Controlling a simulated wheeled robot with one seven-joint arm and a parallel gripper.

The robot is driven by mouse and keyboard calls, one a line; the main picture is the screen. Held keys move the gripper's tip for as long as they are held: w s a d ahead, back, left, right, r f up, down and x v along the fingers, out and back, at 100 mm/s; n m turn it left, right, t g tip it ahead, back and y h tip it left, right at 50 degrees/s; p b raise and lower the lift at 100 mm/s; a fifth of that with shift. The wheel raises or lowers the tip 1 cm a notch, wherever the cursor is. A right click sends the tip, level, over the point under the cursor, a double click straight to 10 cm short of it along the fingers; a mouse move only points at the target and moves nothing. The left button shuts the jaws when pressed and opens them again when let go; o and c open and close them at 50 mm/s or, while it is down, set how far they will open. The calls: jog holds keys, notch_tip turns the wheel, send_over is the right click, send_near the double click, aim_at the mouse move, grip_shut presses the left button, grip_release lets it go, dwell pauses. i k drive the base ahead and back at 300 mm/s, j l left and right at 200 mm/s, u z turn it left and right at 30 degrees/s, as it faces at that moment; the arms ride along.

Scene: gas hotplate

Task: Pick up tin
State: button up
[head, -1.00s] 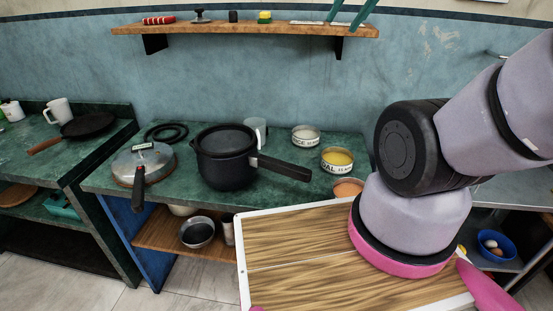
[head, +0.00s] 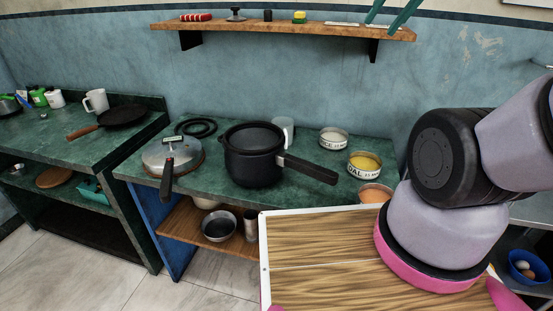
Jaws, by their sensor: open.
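Three round tins stand at the right end of the green counter. The rear tin (head: 334,140) has pale contents and a label that seems to end in "ICE". The middle tin (head: 364,168) holds something yellow and has a label reading "DAL". The front tin (head: 375,194) has orange contents, and its lower part is hidden behind a white-rimmed wooden board. The frames do not show which tin is meant. My gripper is not in view.
A black pot (head: 254,160) stands left of the tins, its handle (head: 308,168) pointing toward them. A lidded pan (head: 172,157) and a pale mug (head: 284,128) share the green counter (head: 310,195). A wall shelf (head: 285,30) hangs above. A blue bowl (head: 526,268) holds eggs at lower right.

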aim_at(361, 165)
jog(key=i+j+z, duration=0.1)
jog(key=j+z, duration=0.25)
jog(key=j, duration=0.15)
jog(key=j+z, duration=0.7)
jog(key=j, duration=0.25)
